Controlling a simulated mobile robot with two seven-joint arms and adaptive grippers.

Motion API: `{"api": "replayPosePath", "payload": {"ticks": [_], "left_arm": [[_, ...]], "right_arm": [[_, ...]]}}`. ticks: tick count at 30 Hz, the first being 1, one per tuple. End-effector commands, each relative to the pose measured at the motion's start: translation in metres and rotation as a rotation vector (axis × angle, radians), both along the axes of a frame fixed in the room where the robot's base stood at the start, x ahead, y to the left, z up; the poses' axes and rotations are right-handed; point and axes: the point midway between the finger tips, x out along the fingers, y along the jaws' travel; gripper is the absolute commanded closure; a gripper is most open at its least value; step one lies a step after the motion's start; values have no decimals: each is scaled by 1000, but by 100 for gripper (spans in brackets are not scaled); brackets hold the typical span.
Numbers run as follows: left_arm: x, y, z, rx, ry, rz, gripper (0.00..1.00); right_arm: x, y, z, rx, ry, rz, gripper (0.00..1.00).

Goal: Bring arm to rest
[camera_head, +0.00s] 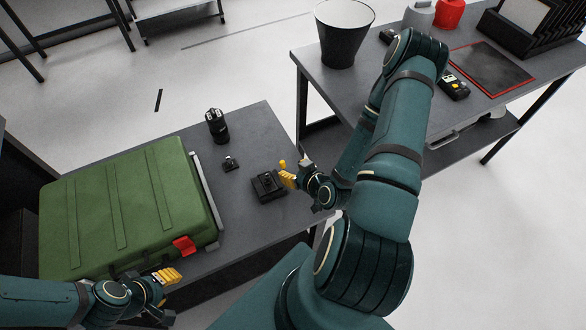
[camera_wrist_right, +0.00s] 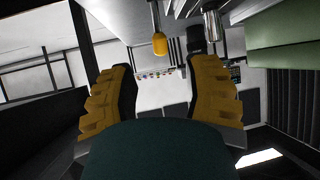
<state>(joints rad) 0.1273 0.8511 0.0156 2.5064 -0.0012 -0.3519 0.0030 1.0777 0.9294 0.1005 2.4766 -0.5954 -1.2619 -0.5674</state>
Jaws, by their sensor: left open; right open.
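My right arm (camera_head: 375,190) reaches over the gap between the two tables, its elbow high at the right table. My right gripper (camera_head: 285,174) hangs at the right edge of the left table, beside a small black device. In the right wrist view its yellow fingers (camera_wrist_right: 162,100) stand wide apart with nothing between them. My left gripper (camera_head: 168,285) is at the lower left, near the front edge of the green case (camera_head: 115,212). It is open, and nothing shows in it.
On the left table, the black device (camera_head: 267,186), a small black part (camera_head: 230,164) and a black cylinder (camera_head: 216,126) stand right of the case. The right table holds a bin (camera_head: 343,45), a red-edged mat (camera_head: 490,68) and a yellow-black device (camera_head: 453,86). Floor is clear at right.

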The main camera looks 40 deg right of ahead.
Motion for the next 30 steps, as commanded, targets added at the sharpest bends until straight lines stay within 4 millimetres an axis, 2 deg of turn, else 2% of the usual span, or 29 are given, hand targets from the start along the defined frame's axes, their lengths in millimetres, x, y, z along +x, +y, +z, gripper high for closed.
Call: {"api": "replayPosePath", "payload": {"ticks": [10, 14, 18, 22, 26, 30], "left_arm": [[0, 0, 0, 0, 0, 0, 61], [0, 0, 0, 0, 0, 0, 61], [0, 0, 0, 0, 0, 0, 61], [0, 0, 0, 0, 0, 0, 61], [0, 0, 0, 0, 0, 0, 61], [0, 0, 0, 0, 0, 0, 61]], "right_arm": [[1, 2, 0, 4, 3, 3, 51], [10, 20, -3, 44, 42, 41, 51], [23, 64, -9, 142, 159, 118, 51], [27, 109, -13, 228, 294, 173, 51], [23, 152, -13, 300, 438, 216, 51], [9, 199, -8, 360, 614, 238, 51]]}}
